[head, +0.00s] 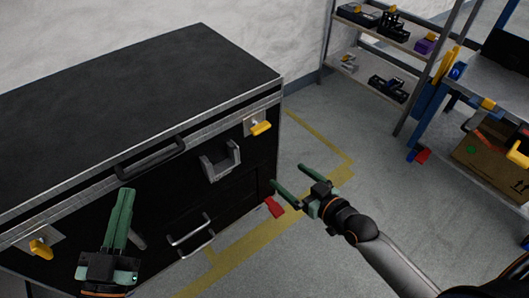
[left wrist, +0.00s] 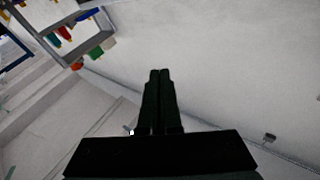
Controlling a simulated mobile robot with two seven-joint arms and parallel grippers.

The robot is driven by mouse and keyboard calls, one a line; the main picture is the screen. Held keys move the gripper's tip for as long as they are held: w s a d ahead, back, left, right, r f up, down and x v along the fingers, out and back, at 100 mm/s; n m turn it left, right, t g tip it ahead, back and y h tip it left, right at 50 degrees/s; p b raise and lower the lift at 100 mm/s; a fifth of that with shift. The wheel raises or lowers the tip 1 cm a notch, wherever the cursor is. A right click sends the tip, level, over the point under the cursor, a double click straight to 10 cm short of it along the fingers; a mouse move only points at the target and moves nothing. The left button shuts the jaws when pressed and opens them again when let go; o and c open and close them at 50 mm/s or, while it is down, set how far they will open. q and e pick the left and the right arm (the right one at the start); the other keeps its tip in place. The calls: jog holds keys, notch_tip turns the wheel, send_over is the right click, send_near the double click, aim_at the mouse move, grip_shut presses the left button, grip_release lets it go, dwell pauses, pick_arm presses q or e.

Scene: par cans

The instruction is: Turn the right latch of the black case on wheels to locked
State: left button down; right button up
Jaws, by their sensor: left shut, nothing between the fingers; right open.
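The black case (head: 140,80) with metal edges fills the left of the head view. Its right latch (head: 260,128) is a yellow handle on a metal plate near the right end of the front, slanted a little from level. Its left latch (head: 40,250) is a similar yellow handle at the lower left. My left gripper (head: 124,192) is shut and empty, pointing up in front of the case between the two latches; it also shows in the left wrist view (left wrist: 158,72). My right gripper (head: 286,180) is open and empty, below and right of the right latch, apart from it.
The case front has a black handle (head: 150,158), a grey recessed fitting (head: 220,160) and a metal handle (head: 189,230). A red caster part (head: 274,206) sticks out at its lower right. Shelves (head: 390,50) and a cardboard box (head: 490,160) stand right. The marked floor between is clear.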

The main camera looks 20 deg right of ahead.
aim_at(263, 130)
pick_arm(q)
jog(key=s+d+r+m+t+h+b, duration=0.1)
jog(key=s+m+h+b, duration=0.4)
jog(key=b, duration=0.7)
jog(key=s+d+t+h, duration=0.1)
jog(key=h, duration=0.1)
jog(key=shift+s+d+m+h, duration=0.2)
jog(key=shift+m+h, duration=0.1)
pick_arm(e)
jog(key=w+t, duration=0.1)
jog(key=w, duration=0.5)
jog(key=w+a+y, duration=0.1)
jog(key=w, duration=0.5)
jog(key=w+n+t, duration=0.1)
jog(key=w, duration=0.5)
jog(key=shift+w+a+f+t+y, duration=0.15)
jog(key=shift+w+a+t+y, duration=0.15)
jog(key=shift+a, duration=0.1)
jog(key=shift+c, duration=0.2)
jog(key=c, duration=1.2)
pick_arm(q)
jog(key=shift+r, duration=0.1)
